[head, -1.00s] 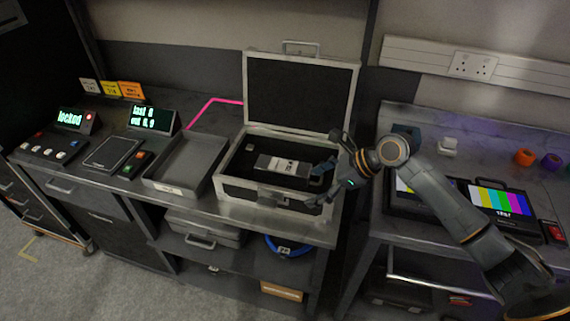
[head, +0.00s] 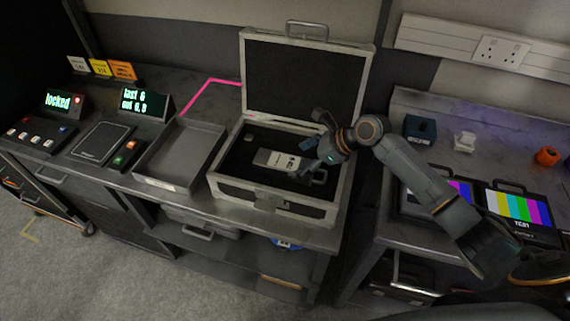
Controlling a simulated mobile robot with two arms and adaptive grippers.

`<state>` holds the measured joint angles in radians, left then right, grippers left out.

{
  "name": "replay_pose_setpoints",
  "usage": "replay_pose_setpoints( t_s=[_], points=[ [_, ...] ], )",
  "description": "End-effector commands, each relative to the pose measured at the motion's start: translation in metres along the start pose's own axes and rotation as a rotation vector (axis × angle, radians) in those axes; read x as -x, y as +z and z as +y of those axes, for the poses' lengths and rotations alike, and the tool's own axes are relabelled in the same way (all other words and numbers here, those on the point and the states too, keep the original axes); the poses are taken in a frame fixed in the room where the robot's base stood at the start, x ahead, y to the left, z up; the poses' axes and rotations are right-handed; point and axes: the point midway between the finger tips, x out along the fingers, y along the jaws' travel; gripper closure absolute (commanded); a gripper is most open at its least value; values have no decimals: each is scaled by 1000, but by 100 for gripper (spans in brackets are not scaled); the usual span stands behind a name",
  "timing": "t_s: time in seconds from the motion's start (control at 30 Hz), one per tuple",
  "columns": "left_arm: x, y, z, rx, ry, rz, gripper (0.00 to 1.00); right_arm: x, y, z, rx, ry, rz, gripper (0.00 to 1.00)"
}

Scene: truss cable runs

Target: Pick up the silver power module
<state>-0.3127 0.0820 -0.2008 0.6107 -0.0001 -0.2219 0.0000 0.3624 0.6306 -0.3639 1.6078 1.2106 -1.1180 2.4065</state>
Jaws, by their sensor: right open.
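The silver power module (head: 276,160) lies in the dark foam of an open metal-edged case (head: 270,197) on the bench. A dark handle shows at its right end. My right gripper (head: 309,146) is open over the right part of the case, close to the module's right end. From this angle I cannot tell whether its fingers touch the module. Nothing shows between the fingers. My left gripper is not in view.
An empty grey tray (head: 181,153) stands left of the case. Further left are a scale (head: 100,143) and a display reading "locked" (head: 62,104). The raised case lid (head: 304,83) stands behind. A right-hand bench holds a color-bar monitor (head: 518,207).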

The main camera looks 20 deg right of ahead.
Motion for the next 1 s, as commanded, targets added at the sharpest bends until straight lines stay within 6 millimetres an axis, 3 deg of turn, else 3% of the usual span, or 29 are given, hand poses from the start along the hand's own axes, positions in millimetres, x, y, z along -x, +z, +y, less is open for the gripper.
replay_pose_setpoints(
  t_s=[0.17,0.4,0.6,0.83,0.87,1.0],
  points=[
    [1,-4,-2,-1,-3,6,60,-13,0,0,0,-1,1,11],
    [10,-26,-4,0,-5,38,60,-40,3,-7,0,0,1,11],
    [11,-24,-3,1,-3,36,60,-63,1,-8,0,0,1,11],
    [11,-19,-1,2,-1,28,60,-65,0,-8,1,-1,2,11],
    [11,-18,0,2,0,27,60,-65,0,-8,1,-1,2,13],
    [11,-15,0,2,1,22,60,-65,0,-7,0,-1,2,42]
  ],
)
